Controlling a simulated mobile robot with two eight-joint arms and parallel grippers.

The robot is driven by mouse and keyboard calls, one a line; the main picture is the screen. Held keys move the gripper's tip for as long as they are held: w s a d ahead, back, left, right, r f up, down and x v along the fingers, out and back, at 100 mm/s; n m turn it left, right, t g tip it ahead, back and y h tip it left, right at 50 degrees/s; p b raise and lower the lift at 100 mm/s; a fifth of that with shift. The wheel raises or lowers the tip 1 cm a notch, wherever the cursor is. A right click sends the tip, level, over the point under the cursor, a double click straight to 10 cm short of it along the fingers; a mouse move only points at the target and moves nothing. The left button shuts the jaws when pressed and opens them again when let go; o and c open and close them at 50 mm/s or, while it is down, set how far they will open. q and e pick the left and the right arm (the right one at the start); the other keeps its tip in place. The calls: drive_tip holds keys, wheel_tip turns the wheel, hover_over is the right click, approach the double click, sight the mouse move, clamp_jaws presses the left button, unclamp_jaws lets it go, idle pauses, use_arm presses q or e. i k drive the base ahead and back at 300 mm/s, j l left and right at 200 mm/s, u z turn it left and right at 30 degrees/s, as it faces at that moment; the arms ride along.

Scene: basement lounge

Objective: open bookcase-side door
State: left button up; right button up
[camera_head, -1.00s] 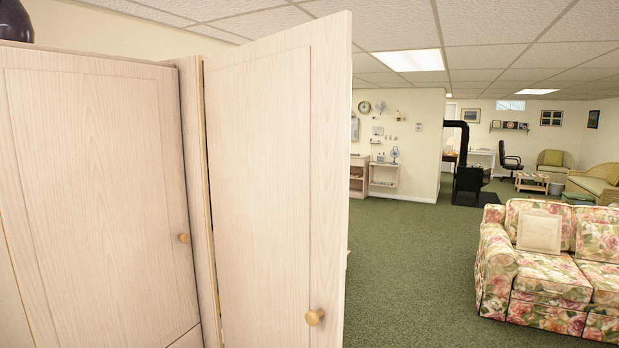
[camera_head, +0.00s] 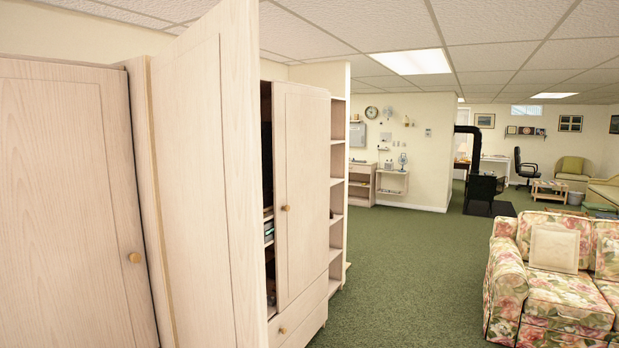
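Beyond the swung-out door is a further cabinet door (camera_head: 302,185) with a knob (camera_head: 286,208), beside open bookcase shelves (camera_head: 338,185). A dark gap with a few items (camera_head: 268,230) shows at that door's left edge; how far it is open is partly hidden. Neither of my grippers is in view.
A drawer (camera_head: 300,318) sits below the further cabinet door. Green carpet (camera_head: 410,260) is clear to the right of the cabinets. A floral sofa (camera_head: 550,300) stands at the right. A black stove (camera_head: 484,186) is far back.

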sight(300, 116)
drive_tip(key=i+l, duration=0.15)
drive_tip(key=l, duration=0.2)
drive_tip(key=i+l+u, duration=0.1)
drive_tip(key=l, duration=0.25)
drive_tip(key=i+l, duration=0.2)
drive_tip(key=l, duration=0.15)
drive_tip(key=i+l+u, duration=0.25)
drive_tip(key=i+l, duration=0.55)
drive_tip(key=l, duration=0.15)
